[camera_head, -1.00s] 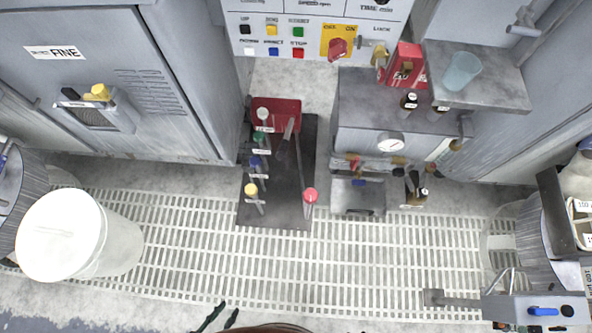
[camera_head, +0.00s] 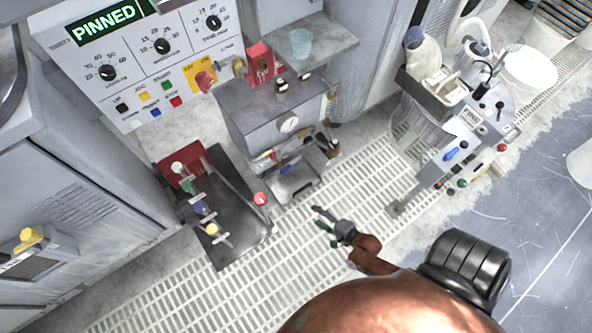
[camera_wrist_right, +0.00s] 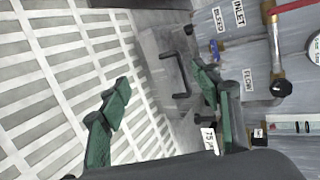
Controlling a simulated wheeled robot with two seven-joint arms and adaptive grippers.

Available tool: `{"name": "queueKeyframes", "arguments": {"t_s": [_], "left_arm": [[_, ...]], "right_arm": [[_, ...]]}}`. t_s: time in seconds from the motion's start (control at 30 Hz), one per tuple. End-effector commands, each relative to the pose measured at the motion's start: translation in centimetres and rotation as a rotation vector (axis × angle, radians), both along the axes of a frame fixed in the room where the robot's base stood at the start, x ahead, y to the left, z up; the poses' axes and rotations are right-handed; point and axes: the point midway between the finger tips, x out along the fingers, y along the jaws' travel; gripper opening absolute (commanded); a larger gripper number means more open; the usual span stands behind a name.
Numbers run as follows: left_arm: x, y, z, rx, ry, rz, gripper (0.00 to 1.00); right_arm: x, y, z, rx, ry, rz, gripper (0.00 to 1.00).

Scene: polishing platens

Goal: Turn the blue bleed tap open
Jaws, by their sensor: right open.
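The blue bleed tap (camera_wrist_right: 214,44) shows in the wrist view beside a label reading BLEED, on the front of a grey cabinet. In the head view it is a small blue spot (camera_head: 285,168) low on the cabinet front, below the round gauge. My right gripper (camera_head: 325,226) is open and empty, over the slatted floor in front of the cabinet and apart from the tap. In the wrist view its two green fingers (camera_wrist_right: 163,97) are spread, with the tap beyond the right-hand finger. My left gripper is not in view.
A grey drip box (camera_head: 294,183) with a handle sits under the tap. Labelled INLET and FLOW fittings and a brass pipe (camera_wrist_right: 271,50) are close by. A dark stand with coloured knobs (camera_head: 228,228) stands left. The slatted floor (camera_head: 330,200) is open.

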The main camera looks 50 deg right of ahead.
Motion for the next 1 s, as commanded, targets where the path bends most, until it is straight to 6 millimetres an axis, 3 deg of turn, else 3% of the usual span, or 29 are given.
{"name": "queueKeyframes", "arguments": {"t_s": [0.03,0.2,0.33,0.5,0.67,1.0], "left_arm": [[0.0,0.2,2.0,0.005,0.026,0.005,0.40],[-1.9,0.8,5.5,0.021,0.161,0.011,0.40],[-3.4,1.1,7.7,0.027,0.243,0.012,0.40],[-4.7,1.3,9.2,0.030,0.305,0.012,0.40],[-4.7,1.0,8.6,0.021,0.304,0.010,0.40],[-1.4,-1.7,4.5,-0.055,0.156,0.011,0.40]], "right_arm": [[3.1,-1.0,1.4,0.144,-0.037,-0.108,0.58],[9.6,-3.7,3.0,0.657,-0.127,-0.451,0.58],[13.0,-4.6,4.0,0.973,-0.190,-0.637,0.58],[15.2,-5.1,4.5,1.206,-0.235,-0.766,0.58],[16.2,-5.3,4.0,1.260,-0.245,-0.796,0.58],[20.1,-6.3,1.9,1.255,-0.241,-0.795,0.58]]}}
